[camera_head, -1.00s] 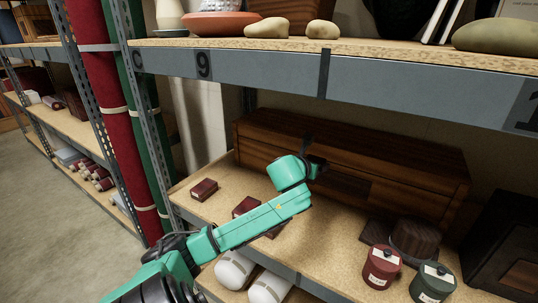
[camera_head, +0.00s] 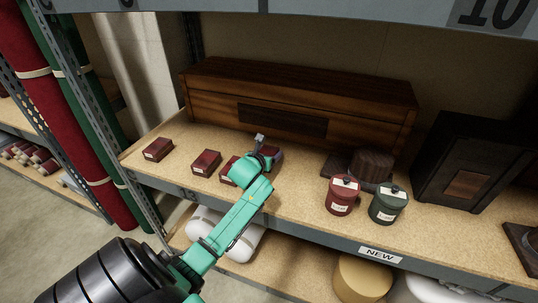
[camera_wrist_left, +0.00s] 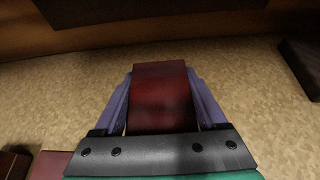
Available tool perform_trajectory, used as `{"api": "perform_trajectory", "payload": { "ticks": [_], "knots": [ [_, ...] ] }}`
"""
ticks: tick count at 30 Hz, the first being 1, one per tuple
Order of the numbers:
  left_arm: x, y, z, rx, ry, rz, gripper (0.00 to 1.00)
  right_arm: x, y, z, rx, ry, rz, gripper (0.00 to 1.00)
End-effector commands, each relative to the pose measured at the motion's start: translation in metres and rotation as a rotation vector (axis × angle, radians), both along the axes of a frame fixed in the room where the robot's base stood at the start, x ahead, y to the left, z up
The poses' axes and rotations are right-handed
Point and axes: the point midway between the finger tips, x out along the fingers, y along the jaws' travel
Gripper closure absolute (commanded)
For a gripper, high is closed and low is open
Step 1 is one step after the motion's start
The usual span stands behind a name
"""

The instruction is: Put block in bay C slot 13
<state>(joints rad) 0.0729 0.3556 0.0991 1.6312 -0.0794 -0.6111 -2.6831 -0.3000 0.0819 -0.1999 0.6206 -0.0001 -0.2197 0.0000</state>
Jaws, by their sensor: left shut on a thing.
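My left gripper (camera_wrist_left: 162,108) is shut on a dark red block (camera_wrist_left: 160,88), which sits between its two fingers in the left wrist view. In the head view the left gripper (camera_head: 266,152) is over the middle shelf, in front of the long wooden chest, and partly hides the held block (camera_head: 275,158). Similar dark red blocks stand in a row to its left: one at the far left (camera_head: 157,149), one in the middle (camera_head: 206,162), and one beside my wrist (camera_head: 228,170), partly hidden. Bay C slot 13 cannot be read here. My right gripper is out of view.
The wooden chest (camera_head: 225,107) fills the shelf's back. A red canister (camera_head: 341,196), a green canister (camera_head: 388,204) and a dark round wooden piece (camera_head: 372,165) stand to the right. A black box (camera_head: 468,165) is farther right. A "NEW" label (camera_head: 381,254) marks the shelf edge.

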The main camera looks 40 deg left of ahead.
Motion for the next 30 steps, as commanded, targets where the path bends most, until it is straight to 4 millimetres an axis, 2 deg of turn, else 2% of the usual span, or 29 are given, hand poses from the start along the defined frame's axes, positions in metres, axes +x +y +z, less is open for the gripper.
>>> {"api": "perform_trajectory", "payload": {
  "ticks": [5, 6, 8, 17, 19, 23, 30],
  "knots": [
    [0.0, 0.0, 0.0, 0.001, 0.001, 0.0, 0.89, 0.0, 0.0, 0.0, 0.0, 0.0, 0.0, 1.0],
    [0.0, 0.0, -0.001, 0.0, 0.002, 0.0, 0.21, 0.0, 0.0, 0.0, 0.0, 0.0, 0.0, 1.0],
    [0.0, 0.0, -0.001, -0.001, 0.002, 0.0, 0.0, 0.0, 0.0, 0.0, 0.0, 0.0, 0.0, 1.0],
    [-0.001, 0.0, 0.002, -0.001, 0.001, 0.0, 0.0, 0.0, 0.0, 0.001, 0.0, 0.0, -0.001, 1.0],
    [-0.006, -0.001, 0.003, 0.001, 0.004, 0.0, 0.0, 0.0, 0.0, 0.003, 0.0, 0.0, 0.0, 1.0],
    [-0.023, -0.007, 0.011, 0.003, 0.004, -0.001, 0.0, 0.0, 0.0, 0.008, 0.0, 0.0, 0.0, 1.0],
    [-0.066, -0.022, 0.03, 0.001, 0.005, -0.001, 0.0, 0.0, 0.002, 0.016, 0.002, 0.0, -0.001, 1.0]
  ]
}}
